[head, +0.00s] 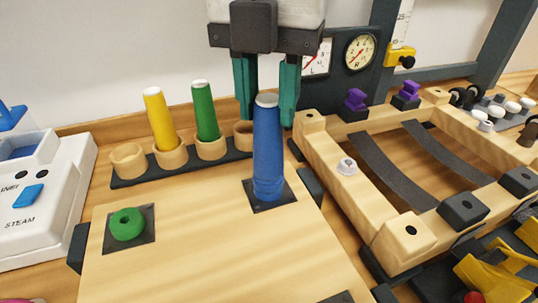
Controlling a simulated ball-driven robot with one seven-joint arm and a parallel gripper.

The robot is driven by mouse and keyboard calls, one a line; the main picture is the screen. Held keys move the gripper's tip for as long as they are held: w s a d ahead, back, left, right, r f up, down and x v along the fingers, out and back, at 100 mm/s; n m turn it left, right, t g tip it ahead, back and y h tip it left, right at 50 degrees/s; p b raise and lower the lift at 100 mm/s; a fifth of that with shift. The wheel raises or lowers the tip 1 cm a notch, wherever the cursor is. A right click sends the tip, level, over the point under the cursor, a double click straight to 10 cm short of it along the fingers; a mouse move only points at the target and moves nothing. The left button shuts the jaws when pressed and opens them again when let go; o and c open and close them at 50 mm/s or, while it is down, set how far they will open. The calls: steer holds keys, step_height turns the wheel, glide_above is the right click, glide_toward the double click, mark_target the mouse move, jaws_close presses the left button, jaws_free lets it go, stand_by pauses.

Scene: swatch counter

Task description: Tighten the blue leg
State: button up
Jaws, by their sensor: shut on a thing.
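The blue leg (267,150) stands upright on a dark square plate (282,194) at the back right corner of a pale wooden board (205,245). It is a tapered blue post with a white top end. My gripper (266,98) comes down from above with teal fingers on either side of the leg's upper part and is shut on it. How far the leg is screwed in cannot be seen. A green round piece (127,223) sits on another dark plate at the board's left.
Behind the board, a rack (125,180) of wooden cups holds a yellow leg (160,118) and a green leg (205,110). A wooden frame (320,165) stands close on the right. A white steam machine (40,200) is at left. Gauges (361,52) stand behind.

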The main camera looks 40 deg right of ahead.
steer(key=o, duration=0.8)
steer(key=shift+a, duration=0.1)
steer(key=n+p, duration=0.1)
steer(key=n, duration=0.1)
steer(key=shift+r+n, duration=0.2)
steer(key=shift+n, duration=0.2)
steer(key=n+p, duration=0.1)
steer(key=n, duration=0.3)
steer(key=shift+p, duration=0.35)
steer(key=n+p, duration=0.1)
steer(key=n, duration=0.3)
steer(key=n+p, duration=0.1)
steer(key=n, duration=0.3)
steer(key=shift+f, duration=0.2)
